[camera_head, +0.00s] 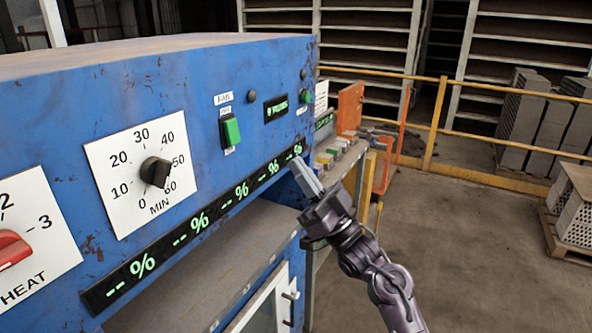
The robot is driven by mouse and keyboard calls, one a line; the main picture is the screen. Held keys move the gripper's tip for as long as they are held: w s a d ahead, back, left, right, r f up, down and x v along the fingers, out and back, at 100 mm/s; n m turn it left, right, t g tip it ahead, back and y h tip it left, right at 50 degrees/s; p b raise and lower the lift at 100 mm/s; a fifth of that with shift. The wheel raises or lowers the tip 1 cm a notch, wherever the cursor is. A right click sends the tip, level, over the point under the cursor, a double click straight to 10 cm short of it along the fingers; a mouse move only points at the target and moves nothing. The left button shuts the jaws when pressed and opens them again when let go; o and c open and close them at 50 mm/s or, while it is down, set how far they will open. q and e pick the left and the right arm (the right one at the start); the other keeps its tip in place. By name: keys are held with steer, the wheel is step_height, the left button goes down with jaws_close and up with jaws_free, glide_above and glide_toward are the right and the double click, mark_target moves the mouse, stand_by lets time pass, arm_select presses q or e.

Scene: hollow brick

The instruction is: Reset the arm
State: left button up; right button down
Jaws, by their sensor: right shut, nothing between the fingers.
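My right arm comes in from the lower right. My right gripper (303,178) is shut and empty. In the picture its fingertips overlap the right end of the black display strip on the blue machine (185,110). I cannot tell whether they touch it. My left gripper is not in view.
The machine front carries a timer knob (156,171), a red heat knob (10,249) and a green switch (230,130). An open bay and a glass-fronted door (268,306) lie below. A yellow rail (436,125) and pallets of bricks (578,218) stand behind.

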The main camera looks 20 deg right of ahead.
steer(key=shift+s, duration=0.1)
